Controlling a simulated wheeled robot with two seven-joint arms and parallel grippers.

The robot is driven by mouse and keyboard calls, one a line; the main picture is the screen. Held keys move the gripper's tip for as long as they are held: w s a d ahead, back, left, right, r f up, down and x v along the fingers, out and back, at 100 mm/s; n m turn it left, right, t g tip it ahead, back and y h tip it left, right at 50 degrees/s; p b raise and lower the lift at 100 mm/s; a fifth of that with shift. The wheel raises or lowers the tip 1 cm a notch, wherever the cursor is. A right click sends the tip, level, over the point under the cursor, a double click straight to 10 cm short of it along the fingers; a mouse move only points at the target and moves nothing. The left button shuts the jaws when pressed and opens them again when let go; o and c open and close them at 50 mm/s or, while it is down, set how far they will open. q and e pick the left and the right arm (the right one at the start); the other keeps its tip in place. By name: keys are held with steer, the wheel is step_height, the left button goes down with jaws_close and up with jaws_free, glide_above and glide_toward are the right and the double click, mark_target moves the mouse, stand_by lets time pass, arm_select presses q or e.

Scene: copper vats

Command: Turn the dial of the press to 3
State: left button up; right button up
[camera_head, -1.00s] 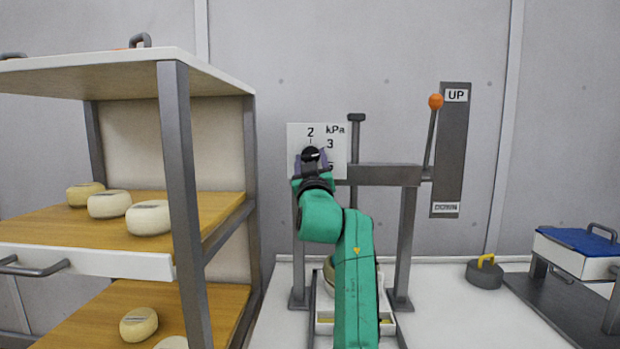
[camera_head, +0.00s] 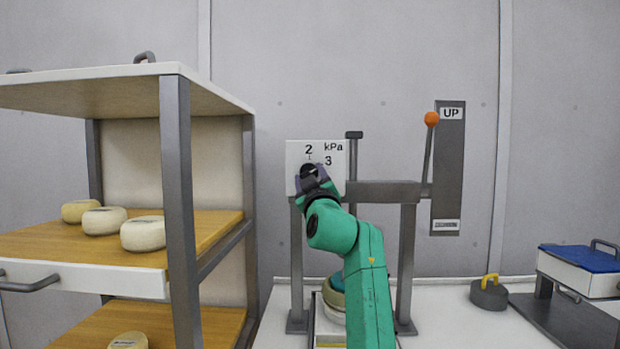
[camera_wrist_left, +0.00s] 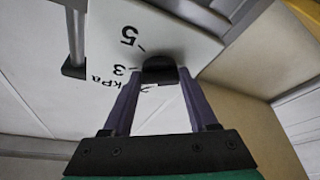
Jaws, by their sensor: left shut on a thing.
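The press (camera_head: 385,191) stands against the back wall, with a white dial plate (camera_head: 335,175) marked 2, 3 and kPa. In the left wrist view the plate (camera_wrist_left: 185,30) also shows 5. The black dial (camera_head: 310,170) is on this plate, and its knob (camera_wrist_left: 159,68) shows between my fingers in the left wrist view. My left gripper (camera_head: 313,178) is shut on the dial; its fingers (camera_wrist_left: 156,80) hold the knob from both sides. I cannot tell which number the dial points at. My right gripper is not in view.
The press lever with an orange ball (camera_head: 432,118) stands near the UP label. A shelf rack (camera_head: 178,200) with several cheeses is at the left. A dark weight with a yellow handle (camera_head: 489,292) and a blue-topped box (camera_head: 580,262) are at the right.

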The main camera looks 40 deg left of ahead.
arm_select(q)
steer(key=o, duration=1.4)
steer(key=b+v, duration=0.5)
steer(key=v, duration=0.9)
steer(key=shift+s+d+f, duration=0.1)
steer(key=shift+s+d, duration=0.15)
steer(key=shift+d, duration=0.05)
